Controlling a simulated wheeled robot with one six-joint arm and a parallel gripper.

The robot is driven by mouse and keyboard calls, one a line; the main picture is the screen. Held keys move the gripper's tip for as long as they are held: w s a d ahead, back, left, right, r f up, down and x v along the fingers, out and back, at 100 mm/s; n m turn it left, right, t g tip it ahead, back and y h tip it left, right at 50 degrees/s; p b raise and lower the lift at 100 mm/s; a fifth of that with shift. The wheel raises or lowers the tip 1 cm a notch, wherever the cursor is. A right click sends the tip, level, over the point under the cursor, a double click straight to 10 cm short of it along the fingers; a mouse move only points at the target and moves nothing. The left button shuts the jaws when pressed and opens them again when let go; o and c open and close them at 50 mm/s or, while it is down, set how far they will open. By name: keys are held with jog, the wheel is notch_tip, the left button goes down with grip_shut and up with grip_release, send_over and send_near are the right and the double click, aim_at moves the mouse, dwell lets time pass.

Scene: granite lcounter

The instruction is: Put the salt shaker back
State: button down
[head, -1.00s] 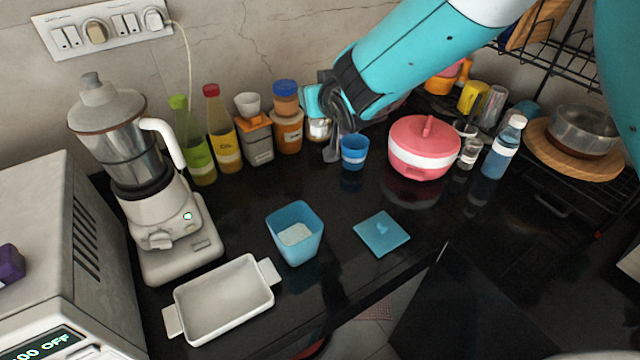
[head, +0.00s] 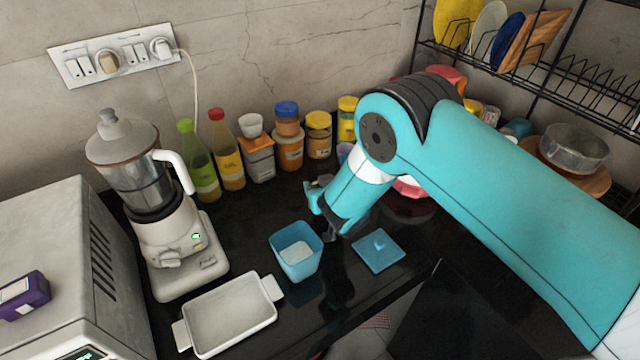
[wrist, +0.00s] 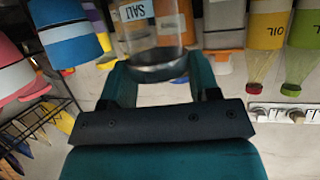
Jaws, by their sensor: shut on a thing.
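The salt shaker (wrist: 152,32) is a clear jar with a white "SALT" label, seen in the wrist view with its lettering upside down. My gripper (wrist: 159,74) is shut on it, one teal finger on each side. In the head view my gripper (head: 323,215) hangs over the dark counter, between the open blue container (head: 296,257) and the row of jars at the wall. I cannot make out the shaker there. The blue container holds something white. Its square blue lid (head: 379,252) lies flat to its right.
A mixer grinder (head: 165,225) and a white dish (head: 232,314) stand at left. Along the wall are a green bottle (head: 202,170), a yellow bottle (head: 229,165), a grey container (head: 258,160) and orange jars (head: 290,152). A wire rack (head: 560,70) is at upper right.

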jog(key=shift+f, duration=0.15)
jog(key=shift+c, duration=1.7)
grip_release()
jog(key=b+v, duration=0.5)
jog(key=v, duration=0.7)
jog(key=s+d+r+m+g+h, duration=0.4)
jog(key=d+r+g, duration=0.1)
jog(key=d+r, duration=0.55)
jog(key=s+d+r+n+g+y, duration=0.1)
jog(key=s+r+n+g, duration=0.2)
jog(key=s+r, duration=0.3)
jog(key=s+d+r+n+g+y, duration=0.1)
jog(key=s+r, duration=0.5)
jog(key=s, duration=0.9)
jog(key=n+g+y, duration=0.1)
jog(key=n+g, duration=0.1)
jog(key=g, duration=0.1)
jog(key=shift+s+d+n, duration=0.3)
jog(key=shift+s+n, duration=0.1)
